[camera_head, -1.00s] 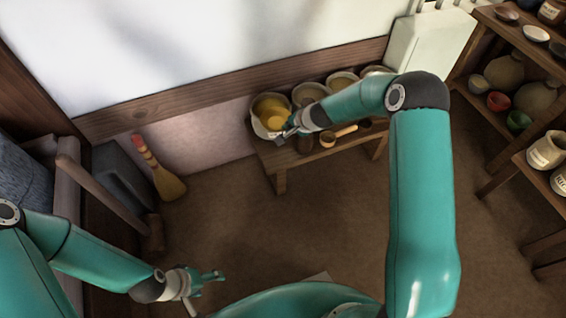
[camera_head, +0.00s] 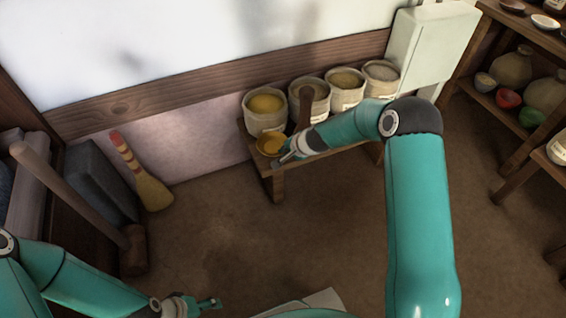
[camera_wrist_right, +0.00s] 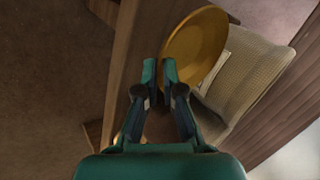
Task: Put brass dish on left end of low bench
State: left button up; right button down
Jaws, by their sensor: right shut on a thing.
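The brass dish (camera_head: 270,145) is a shallow golden bowl at the left end of the low bench (camera_head: 264,168), in front of the leftmost sack. My right gripper (camera_head: 284,157) is shut on the dish's near right rim. In the right wrist view the dish (camera_wrist_right: 196,44) meets the fingertips (camera_wrist_right: 160,70) and covers part of the bench (camera_wrist_right: 132,60) and a woven sack. I cannot tell whether its underside touches the bench. My left gripper (camera_head: 208,303) is far from the bench at the bottom left, its jaws unclear.
Several sacks of grain stand along the back of the bench, the leftmost sack (camera_head: 266,118) holding yellow contents. A brown wooden object (camera_head: 305,108) stands near my right wrist. Shelves (camera_head: 515,75) are at right. The middle floor is clear.

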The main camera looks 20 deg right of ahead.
aim_at(286, 164)
notch_tip(286, 164, down, 4)
jog(key=b, duration=0.2)
jog(key=shift+r+b, duration=0.2)
jog(key=shift+b, duration=0.15)
jog(key=shift+r, duration=0.1)
jog(key=c, duration=1.6)
grip_release()
